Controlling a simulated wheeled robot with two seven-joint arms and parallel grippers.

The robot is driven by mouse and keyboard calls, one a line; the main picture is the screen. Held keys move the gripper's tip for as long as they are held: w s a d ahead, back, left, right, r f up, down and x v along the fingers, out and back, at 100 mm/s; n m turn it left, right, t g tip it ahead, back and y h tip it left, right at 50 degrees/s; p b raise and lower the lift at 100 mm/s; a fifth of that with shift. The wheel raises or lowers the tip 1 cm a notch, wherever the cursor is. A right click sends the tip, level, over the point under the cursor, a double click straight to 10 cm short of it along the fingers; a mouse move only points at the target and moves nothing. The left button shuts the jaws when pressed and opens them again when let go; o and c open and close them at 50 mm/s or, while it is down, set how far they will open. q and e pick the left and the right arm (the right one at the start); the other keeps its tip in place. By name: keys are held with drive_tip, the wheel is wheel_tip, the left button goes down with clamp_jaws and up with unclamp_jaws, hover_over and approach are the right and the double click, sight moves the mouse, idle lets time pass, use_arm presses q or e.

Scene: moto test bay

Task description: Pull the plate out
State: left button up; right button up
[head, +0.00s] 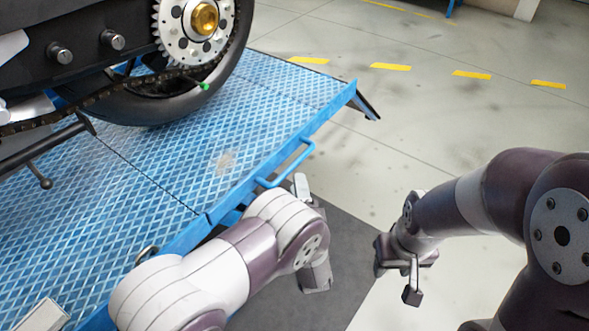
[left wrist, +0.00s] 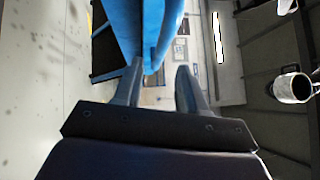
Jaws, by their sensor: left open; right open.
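The blue diamond-tread plate (head: 255,115) forms the outer end of the lift platform and lies flat, level with the neighbouring section across a thin seam. A blue bar handle (head: 289,166) sticks out from its side edge. My left gripper (head: 301,186) is mostly hidden behind my own arm; a grey part of it shows just below the handle. In the left wrist view its two fingers (left wrist: 158,88) are apart, with a blue part (left wrist: 142,32) beyond and beside the left finger. I cannot tell whether they touch. My right gripper (head: 411,283) is open and empty over the floor.
A motorcycle's rear wheel (head: 165,100) stands on the platform, its tyre near the seam. A dark ramp flap (head: 364,104) hangs at the platform's far corner. The pale floor (head: 440,130) to the right is clear, with yellow dashes (head: 391,67) behind.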

sight(294, 163)
use_arm(q)
drive_tip(key=w, duration=0.4)
drive_tip(key=w+a+r+b, duration=0.1)
drive_tip(key=w, duration=0.2)
drive_tip(key=shift+a, duration=0.1)
use_arm(e)
drive_tip(key=shift+f, duration=0.55)
